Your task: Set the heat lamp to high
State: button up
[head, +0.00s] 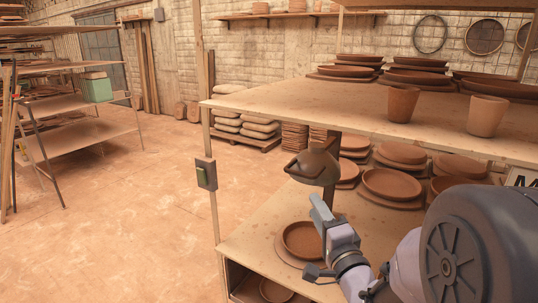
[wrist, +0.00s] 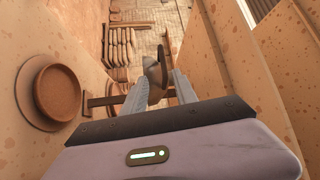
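The heat lamp (head: 314,165) is a dark brown dome shade on a bracket under the upper wooden shelf. My gripper (head: 318,203) is just below the lamp, above the lower shelf. In the wrist view my gripper (wrist: 162,82) has its two fingers apart with nothing held. The lamp (wrist: 154,73) shows beyond and between the fingertips, partly hidden by them; I cannot tell whether they touch.
A clay dish (head: 302,240) lies on the lower shelf (head: 245,245) beneath my gripper. Two clay pots (head: 402,104) and stacked plates stand on the upper shelf (head: 300,98). The floor (head: 120,220) to the left is open, with another rack (head: 95,135) beyond.

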aim_at(298, 172)
jog(key=w+a+r, duration=0.1)
jog(key=w, duration=0.7)
jog(key=w+a+r, duration=0.1)
jog(key=w, duration=0.7)
jog(key=shift+w+a+r+p, duration=0.25)
jog(key=shift+w+r+p, duration=0.05)
jog(key=shift+r+p, duration=0.15)
grip_shut()
jog(key=shift+r, duration=0.1)
